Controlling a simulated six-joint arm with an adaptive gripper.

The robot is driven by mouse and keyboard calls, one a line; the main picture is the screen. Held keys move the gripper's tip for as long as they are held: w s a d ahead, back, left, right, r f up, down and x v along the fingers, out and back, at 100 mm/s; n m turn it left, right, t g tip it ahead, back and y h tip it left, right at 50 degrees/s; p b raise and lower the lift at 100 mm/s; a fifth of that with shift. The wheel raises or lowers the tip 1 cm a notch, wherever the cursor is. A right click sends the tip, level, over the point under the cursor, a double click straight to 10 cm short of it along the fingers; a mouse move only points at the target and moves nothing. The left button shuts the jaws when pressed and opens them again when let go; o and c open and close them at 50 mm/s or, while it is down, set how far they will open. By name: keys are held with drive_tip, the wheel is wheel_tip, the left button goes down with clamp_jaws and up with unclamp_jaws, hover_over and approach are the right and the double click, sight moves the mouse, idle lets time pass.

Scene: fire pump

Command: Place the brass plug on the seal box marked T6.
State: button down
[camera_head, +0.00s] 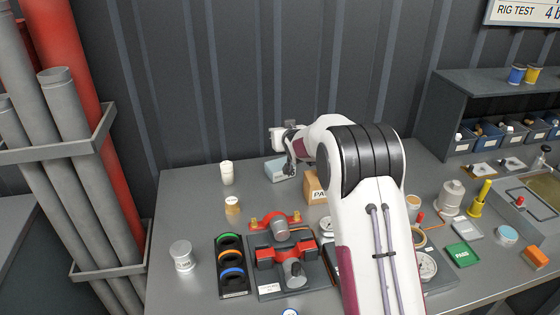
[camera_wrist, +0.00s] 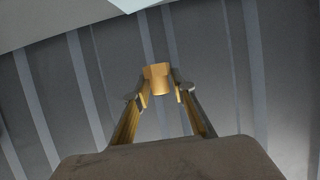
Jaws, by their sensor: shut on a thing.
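In the wrist view, the brass plug (camera_wrist: 157,78) is between the fingertips of my gripper (camera_wrist: 155,92), which is shut on it. Wall panels show behind the plug. The plug cannot be made out there. A tan box (camera_head: 312,189) with the letters "PA" showing stands to the right, partly hidden by my arm. No T6 mark is readable, so I cannot tell which box is the seal box.
A red-clamped pump fixture (camera_head: 286,252) and a rack of coloured rings (camera_head: 231,266) are in front. Shelving with blue bins (camera_head: 490,134) stands right.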

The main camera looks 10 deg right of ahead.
hover_over(280, 164)
drive_tip(key=shift+f, duration=2.8)
drive_tip(key=shift+f, duration=1.85)
drive_tip(key=shift+f, duration=0.15)
drive_tip(key=c, duration=1.7)
unclamp_jaws()
drive_tip(key=shift+s+r, duration=0.1)
drive_tip(key=shift+r, duration=0.1)
drive_tip(key=v, duration=1.1)
drive_tip(key=shift+s+r, duration=0.2)
drive_tip(key=shift+s, duration=0.15)
